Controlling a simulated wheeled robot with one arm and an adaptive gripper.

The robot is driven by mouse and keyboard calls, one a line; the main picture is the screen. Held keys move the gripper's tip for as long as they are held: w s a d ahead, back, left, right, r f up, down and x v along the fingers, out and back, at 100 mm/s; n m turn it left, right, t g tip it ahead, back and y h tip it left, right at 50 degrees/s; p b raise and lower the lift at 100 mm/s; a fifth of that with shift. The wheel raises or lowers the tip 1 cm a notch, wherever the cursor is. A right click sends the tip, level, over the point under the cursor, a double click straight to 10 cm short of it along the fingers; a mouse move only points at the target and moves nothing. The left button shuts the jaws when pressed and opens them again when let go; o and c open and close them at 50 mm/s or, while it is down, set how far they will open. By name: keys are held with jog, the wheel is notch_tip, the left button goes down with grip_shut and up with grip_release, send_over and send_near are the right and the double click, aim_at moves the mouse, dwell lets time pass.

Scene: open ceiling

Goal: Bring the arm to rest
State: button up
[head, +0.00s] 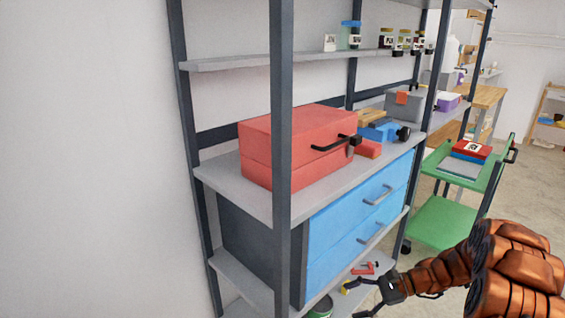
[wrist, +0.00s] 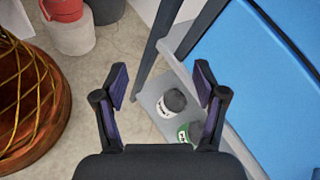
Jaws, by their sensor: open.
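My arm (head: 440,275) reaches in from the lower right of the head view, in front of the metal shelf unit. My gripper (head: 354,298) is low beside the blue drawers (head: 365,215), near the lower shelf (head: 242,280). In the wrist view my gripper (wrist: 161,76) is open, with its two fingers spread wide. Nothing is held between the fingers. The floor and a dark shelf post (wrist: 160,45) show beyond them.
A red toolbox (head: 270,150) sits on the middle shelf. A green cart (head: 445,220) stands to the right. In the wrist view, jars (wrist: 172,102) stand on a low shelf, a blue surface (wrist: 270,70) is close at right, and buckets (wrist: 68,35) stand upper left.

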jog(key=s+a+r+n+g+h+p, duration=0.25)
jog(key=s+a+r+n+p, duration=0.2)
jog(key=s+r, duration=0.5)
jog(key=s+a+r+n+g+h+p, duration=0.1)
jog(key=s+a+r+n+h+p, duration=0.45)
jog(key=r, duration=0.75)
jog(key=s+d+r+n+h+p, duration=0.1)
jog(key=s+d+r+h+p, duration=0.1)
jog(key=s+r, duration=0.3)
jog(key=s+d+r+n+t+h+p, duration=0.1)
jog(key=s+d+r+p, duration=0.2)
jog(key=s+r+p, duration=0.2)
jog(key=s+d+r+n+h+p, duration=0.1)
jog(key=s+d+r+h+p, duration=0.1)
jog(key=s, duration=0.8)
jog(key=shift+d+r+n+t+h+p, duration=0.35)
jog(key=shift+d+r+p, duration=0.5)
jog(key=shift+r, duration=0.6)
jog(key=shift+a, duration=0.15)
